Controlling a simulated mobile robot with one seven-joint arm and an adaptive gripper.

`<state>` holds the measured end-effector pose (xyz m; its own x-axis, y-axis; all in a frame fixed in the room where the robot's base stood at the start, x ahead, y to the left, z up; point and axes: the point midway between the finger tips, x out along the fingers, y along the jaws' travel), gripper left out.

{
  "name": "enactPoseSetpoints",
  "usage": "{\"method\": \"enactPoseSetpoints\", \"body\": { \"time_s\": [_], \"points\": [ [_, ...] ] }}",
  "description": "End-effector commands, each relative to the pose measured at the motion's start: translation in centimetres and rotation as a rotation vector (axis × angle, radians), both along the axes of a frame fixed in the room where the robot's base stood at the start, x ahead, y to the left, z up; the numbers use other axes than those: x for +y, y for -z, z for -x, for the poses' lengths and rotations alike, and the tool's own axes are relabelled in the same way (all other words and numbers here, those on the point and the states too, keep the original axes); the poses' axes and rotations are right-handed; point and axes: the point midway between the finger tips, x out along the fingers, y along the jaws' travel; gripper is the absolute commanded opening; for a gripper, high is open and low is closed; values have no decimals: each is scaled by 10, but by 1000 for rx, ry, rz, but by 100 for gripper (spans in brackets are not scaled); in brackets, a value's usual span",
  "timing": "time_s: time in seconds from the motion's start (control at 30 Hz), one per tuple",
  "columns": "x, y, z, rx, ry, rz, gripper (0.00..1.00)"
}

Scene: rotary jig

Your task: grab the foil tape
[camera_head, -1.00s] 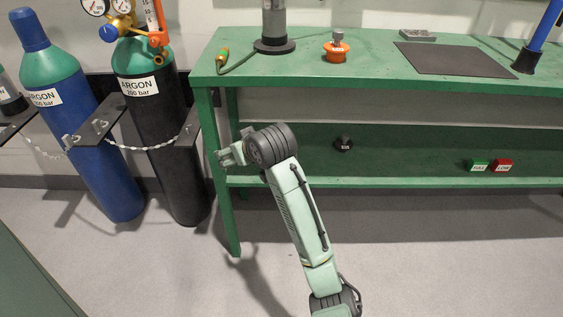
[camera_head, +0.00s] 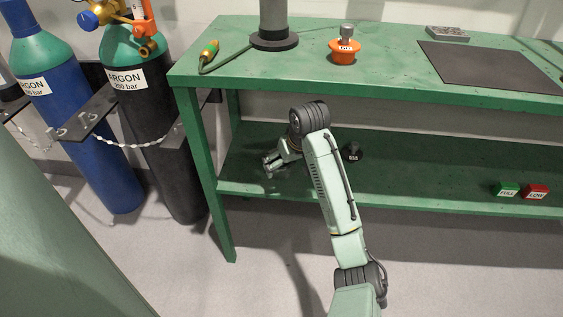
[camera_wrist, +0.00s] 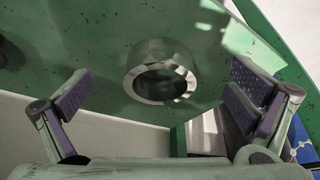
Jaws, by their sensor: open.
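The foil tape (camera_wrist: 160,50) is a shiny silver ring on a green surface. In the wrist view it lies ahead of my gripper (camera_wrist: 160,88), centred between the two purple-padded fingers. The fingers are spread wide on either side, and nothing is held. In the head view my gripper (camera_head: 271,162) is over the left part of the bench's lower shelf (camera_head: 420,180). I cannot make out the tape clearly there, around the small gripper.
The green bench top (camera_head: 210,80) overhangs the shelf, with a leg (camera_head: 205,170) at left. A black knob-like object (camera_head: 353,152) stands right of my gripper. Green (camera_head: 507,189) and red (camera_head: 537,191) blocks sit farther right. Gas cylinders (camera_head: 150,120) stand left.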

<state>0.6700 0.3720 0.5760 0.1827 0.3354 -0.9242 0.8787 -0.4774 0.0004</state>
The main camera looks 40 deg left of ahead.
Motion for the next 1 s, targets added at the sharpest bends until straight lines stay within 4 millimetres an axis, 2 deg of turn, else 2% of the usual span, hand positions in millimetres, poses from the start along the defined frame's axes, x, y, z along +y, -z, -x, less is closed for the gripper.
{"method": "enactPoseSetpoints", "body": {
  "time_s": [0.1,0.3,0.47,0.73,1.0],
  "points": [
    [23,-2,-12,-2,-2,2,100],
    [44,0,-23,0,-1,0,100],
    [52,-1,-28,0,-1,1,100],
    [66,38,-36,0,0,1,100],
    [70,46,-37,-1,-1,-1,100]
  ]
}}
